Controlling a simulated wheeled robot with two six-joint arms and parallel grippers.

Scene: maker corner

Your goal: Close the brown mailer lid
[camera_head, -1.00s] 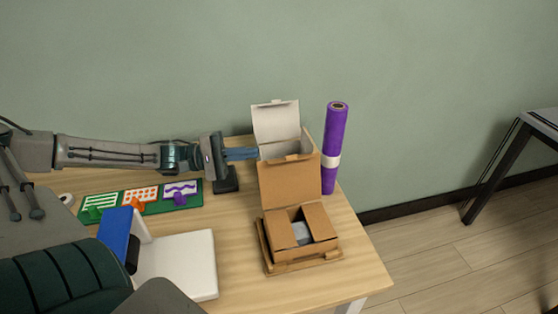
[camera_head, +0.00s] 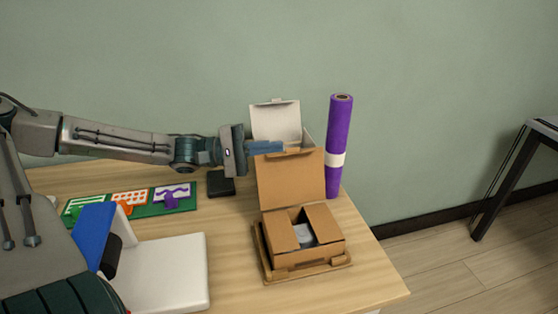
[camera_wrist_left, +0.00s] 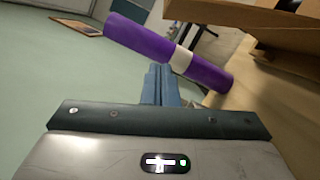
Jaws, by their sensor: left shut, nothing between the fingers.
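The brown mailer (camera_head: 310,258) stands on the table near its right end. Its lid (camera_head: 290,178) is up, roughly upright at the back of the box. The two side flaps are folded partly inward, and a grey item (camera_head: 304,235) shows between them. My left gripper (camera_head: 280,147) is shut and empty. It is beside the lid's upper left edge, in front of a white open box (camera_head: 276,121); I cannot tell whether it touches the lid. In the left wrist view the shut fingers (camera_wrist_left: 161,85) point toward the purple roll. My right gripper is not in view.
A purple roll (camera_head: 338,130) with a white band stands right behind the mailer. A green board (camera_head: 145,203) with coloured pieces, a black block (camera_head: 220,184) and a white-and-blue device (camera_head: 170,275) are on the left. Bare table lies between the device and mailer.

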